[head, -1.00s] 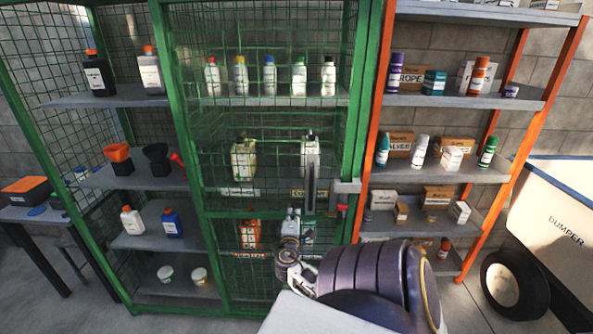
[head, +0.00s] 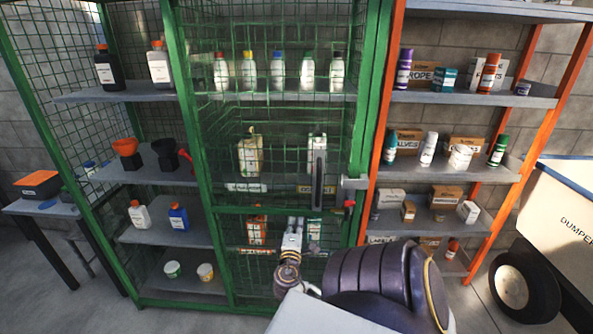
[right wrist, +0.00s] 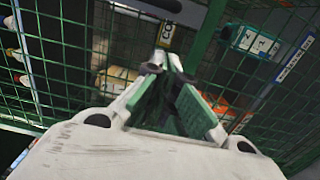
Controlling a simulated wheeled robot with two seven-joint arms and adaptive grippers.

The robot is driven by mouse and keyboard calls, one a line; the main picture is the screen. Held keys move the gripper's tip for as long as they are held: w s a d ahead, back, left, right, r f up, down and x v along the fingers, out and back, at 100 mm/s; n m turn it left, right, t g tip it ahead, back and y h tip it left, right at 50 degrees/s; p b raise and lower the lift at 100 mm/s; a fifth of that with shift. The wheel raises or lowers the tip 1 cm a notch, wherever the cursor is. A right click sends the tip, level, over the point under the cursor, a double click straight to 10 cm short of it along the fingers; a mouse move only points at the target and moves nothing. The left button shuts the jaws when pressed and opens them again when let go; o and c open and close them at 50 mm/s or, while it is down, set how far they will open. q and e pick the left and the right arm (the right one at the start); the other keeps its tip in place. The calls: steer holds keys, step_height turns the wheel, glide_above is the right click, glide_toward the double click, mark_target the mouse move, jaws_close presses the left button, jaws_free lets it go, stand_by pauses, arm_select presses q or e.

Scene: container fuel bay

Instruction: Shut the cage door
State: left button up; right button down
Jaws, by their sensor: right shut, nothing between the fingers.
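The cage door (head: 222,212) is a green frame with wire mesh over the right bay of the green cage. It carries a dark upright pull handle (head: 318,172). A grey latch piece (head: 354,183) with a red part below it sits at the right post. The door looks close to its frame; I cannot tell whether it is fully shut. My right gripper (head: 294,228) is shut and empty, in front of the door's lower panel, below the handle. In the right wrist view its fingers (right wrist: 168,62) are close to the mesh and a green bar; contact is unclear. My left gripper is out of view.
Bottles and canisters stand on shelves behind the mesh. The left bay (head: 165,236) has open-fronted shelves with bottles and tubs. An orange-framed rack (head: 552,110) with boxes and cans stands right of the cage. A dumper (head: 565,205) is at far right, a small table (head: 40,207) at far left.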

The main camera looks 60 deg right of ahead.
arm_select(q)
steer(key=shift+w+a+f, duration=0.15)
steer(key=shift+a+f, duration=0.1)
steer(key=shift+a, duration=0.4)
arm_select(e)
steer(key=shift+v, duration=1.2)
